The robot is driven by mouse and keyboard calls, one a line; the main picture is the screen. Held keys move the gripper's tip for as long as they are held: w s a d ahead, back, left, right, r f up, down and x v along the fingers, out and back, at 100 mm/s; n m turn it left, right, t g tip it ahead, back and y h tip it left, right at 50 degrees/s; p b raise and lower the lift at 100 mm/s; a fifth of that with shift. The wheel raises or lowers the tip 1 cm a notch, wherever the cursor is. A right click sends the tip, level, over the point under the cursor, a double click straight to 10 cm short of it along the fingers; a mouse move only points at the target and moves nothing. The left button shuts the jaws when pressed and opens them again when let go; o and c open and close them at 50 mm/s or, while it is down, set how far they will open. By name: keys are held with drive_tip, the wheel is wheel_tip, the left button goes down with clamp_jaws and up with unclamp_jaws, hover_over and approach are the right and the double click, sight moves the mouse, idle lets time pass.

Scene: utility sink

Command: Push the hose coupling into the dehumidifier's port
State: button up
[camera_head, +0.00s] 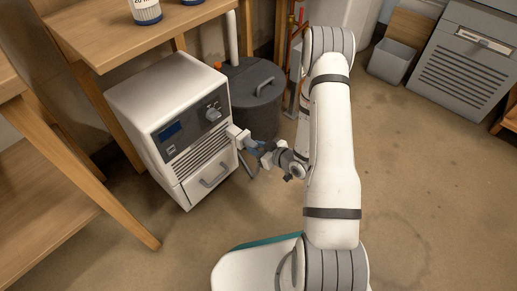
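The dehumidifier (170,125) is a white box with a dark control panel, a knob, a vent grille and a drawer handle. It stands on the floor left of centre. My gripper (240,138) is at the right edge of its front, close to the panel and grille; I cannot tell whether it touches. Small pale grey and bluish parts show at the fingertips. I cannot tell whether one of them is the hose coupling, or whether the fingers are open or shut. The port cannot be made out from here.
A dark lidded drum (254,92) stands close behind the dehumidifier. A wooden bench (110,42) is behind and left, another wooden table (30,105) at far left. A grey bin (391,62) and a grey vented unit (462,62) stand back right. The right floor is clear.

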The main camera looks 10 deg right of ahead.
drive_tip(key=o, duration=0.5)
drive_tip(key=shift+o, duration=0.2)
drive_tip(key=p+v, duration=0.2)
drive_tip(key=v, duration=0.5)
drive_tip(key=shift+s+d+p, duration=0.25)
drive_tip(key=shift+s+p, duration=0.05)
drive_tip(key=shift+p, duration=0.1)
drive_tip(key=shift+r, duration=0.25)
